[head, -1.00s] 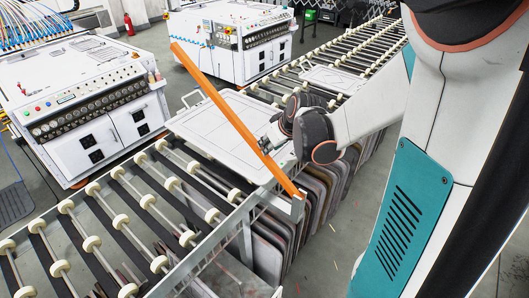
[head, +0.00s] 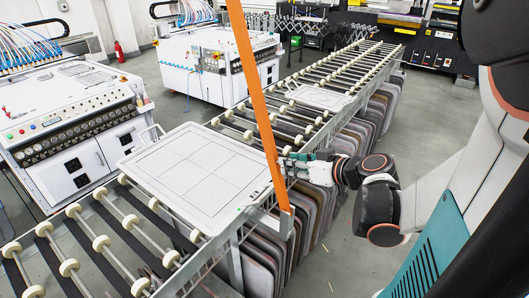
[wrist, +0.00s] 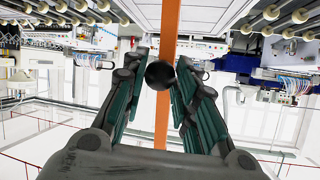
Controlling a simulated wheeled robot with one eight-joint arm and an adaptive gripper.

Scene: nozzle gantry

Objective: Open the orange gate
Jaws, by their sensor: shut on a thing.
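The orange gate is a long flat orange bar (head: 249,82) at the side of the roller conveyor. It stands steeply raised, leaning a little left, and its upper end runs out of the head view. Its lower end is at a grey bracket on the conveyor's side rail. My gripper (head: 283,163) is beside the bar's lower half, on its right. In the wrist view, the teal-padded fingers (wrist: 160,92) are shut on a black round knob (wrist: 160,75), which sits in front of the orange bar (wrist: 171,20).
A white framed panel (head: 150,165) lies on the conveyor rollers left of the bar, and a smaller one (head: 318,97) lies farther along. White machine cabinets (head: 75,120) stand left and behind. Several dark panels (head: 262,255) hang under the conveyor. Open floor lies at right.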

